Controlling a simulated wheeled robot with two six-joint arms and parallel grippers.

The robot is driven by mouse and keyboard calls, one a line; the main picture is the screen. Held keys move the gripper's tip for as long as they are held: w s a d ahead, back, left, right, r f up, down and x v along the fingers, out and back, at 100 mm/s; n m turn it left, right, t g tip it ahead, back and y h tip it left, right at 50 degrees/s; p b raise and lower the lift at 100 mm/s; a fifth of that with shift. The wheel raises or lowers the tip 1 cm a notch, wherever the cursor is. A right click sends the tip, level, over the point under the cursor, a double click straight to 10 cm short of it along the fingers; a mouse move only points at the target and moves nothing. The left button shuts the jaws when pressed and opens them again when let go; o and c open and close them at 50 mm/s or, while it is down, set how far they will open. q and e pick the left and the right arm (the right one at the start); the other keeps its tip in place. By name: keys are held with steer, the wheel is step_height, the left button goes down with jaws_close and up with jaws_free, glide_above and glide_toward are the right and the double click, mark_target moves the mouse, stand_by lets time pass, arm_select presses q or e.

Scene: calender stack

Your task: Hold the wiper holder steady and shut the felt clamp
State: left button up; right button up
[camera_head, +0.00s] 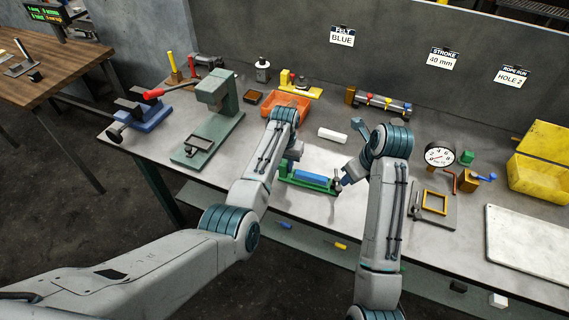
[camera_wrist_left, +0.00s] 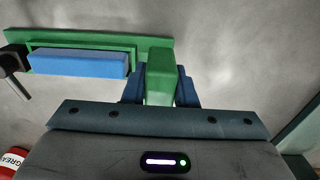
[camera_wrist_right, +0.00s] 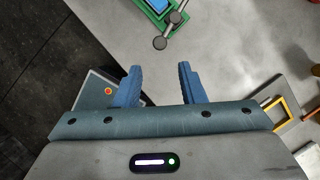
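The wiper holder (camera_head: 318,187) is a green base with a blue felt strip (camera_head: 311,177) in it, lying on the bench. It also shows in the left wrist view (camera_wrist_left: 100,38). My left gripper (camera_wrist_left: 160,85) has its fingers on both sides of the holder's green end block (camera_wrist_left: 160,77), seemingly against it. The felt clamp (camera_head: 337,182), a dark metal piece with round knobs, is at the other end; its lever knob shows in the right wrist view (camera_wrist_right: 160,43). My right gripper (camera_wrist_right: 158,82) is open and empty, close to the clamp end but apart from it.
An orange bin (camera_head: 290,103) and a white block (camera_head: 332,135) stand behind the holder. A green press (camera_head: 215,115) is at left. A dial gauge (camera_head: 440,156) and an orange frame (camera_head: 435,202) are to the right of my right arm. Bare bench lies around the holder.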

steer(key=shift+d+f, duration=0.1)
steer(key=c, duration=0.5)
steer(key=shift+w+d+f+t, duration=0.15)
steer(key=shift+d+f+t, duration=0.1)
steer(key=shift+t, duration=0.05)
jaws_close()
steer(key=w+d+f+n+t+h, duration=0.2)
steer(key=d+n+t+h, duration=0.7)
steer(key=d+n, duration=0.6)
steer(key=s+a+f+n+y, duration=0.2)
steer(key=s+a+n+y, duration=0.2)
steer(key=n, duration=0.8)
steer(key=s+a+f+n+t+y, duration=0.1)
steer(key=s+a+n+y, duration=0.4)
steer(key=n, duration=0.7)
steer(key=s+a+f+n+y, duration=0.3)
steer(key=s+a+n+y, duration=0.2)
steer(key=n, duration=0.6)
steer(key=shift+s+a+f+n+t+y, duration=0.15)
steer(key=shift+a+f+n+t+y, duration=0.25)
steer(key=shift+a+y, duration=0.6)
steer(key=shift+d, duration=0.15)
